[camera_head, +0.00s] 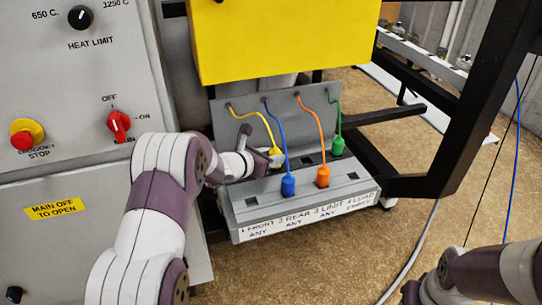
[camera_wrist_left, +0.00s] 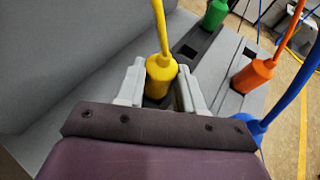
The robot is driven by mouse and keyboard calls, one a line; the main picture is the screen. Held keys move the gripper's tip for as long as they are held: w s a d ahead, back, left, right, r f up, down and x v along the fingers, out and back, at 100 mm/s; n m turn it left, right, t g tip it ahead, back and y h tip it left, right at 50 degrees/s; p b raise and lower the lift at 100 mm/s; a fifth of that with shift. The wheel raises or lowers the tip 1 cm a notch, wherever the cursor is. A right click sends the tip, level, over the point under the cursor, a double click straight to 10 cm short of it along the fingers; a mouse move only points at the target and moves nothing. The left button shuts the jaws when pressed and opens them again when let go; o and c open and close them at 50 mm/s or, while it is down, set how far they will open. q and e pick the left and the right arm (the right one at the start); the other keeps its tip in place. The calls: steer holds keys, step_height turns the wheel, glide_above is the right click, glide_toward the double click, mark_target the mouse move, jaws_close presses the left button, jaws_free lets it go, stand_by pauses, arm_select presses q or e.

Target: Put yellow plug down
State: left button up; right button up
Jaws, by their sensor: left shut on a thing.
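The yellow plug (camera_head: 276,152) hangs on a yellow cable at the back-left part of the grey socket box (camera_head: 245,218). My left gripper (camera_head: 268,160) reaches it from the left and is shut on it. In the left wrist view the yellow plug (camera_wrist_left: 161,68) stands roughly upright between the two grey fingers of the left gripper (camera_wrist_left: 160,88). A dark patch shows just below the plug; I cannot tell whether the plug sits in a slot or is held above it. My right arm shows at the lower right, but its gripper is out of view.
Blue (camera_head: 288,186), orange (camera_head: 322,176) and green (camera_head: 337,146) plugs stand on the box close by, with cables rising to the back panel. A yellow housing (camera_head: 285,40) overhangs it. A control cabinet (camera_head: 75,95) is at left, a black frame (camera_head: 465,110) at right.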

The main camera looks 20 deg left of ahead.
arm_select(q)
steer(key=shift+f+b, duration=0.3)
steer(key=shift+b, duration=0.2)
steer(key=o, duration=1.1)
steer(key=shift+r, duration=0.1)
steer(key=shift+r, duration=0.15)
steer(key=shift+r+p, duration=0.45)
steer(key=shift+p, duration=0.4)
steer(key=shift+s+a+b, duration=0.35)
steer(key=shift+s+b, duration=0.2)
steer(key=shift+s, duration=0.15)
steer(key=b+v, duration=0.1)
steer(key=v, duration=0.9)
steer(key=shift+s+r, duration=0.15)
steer(key=shift+s, duration=0.05)
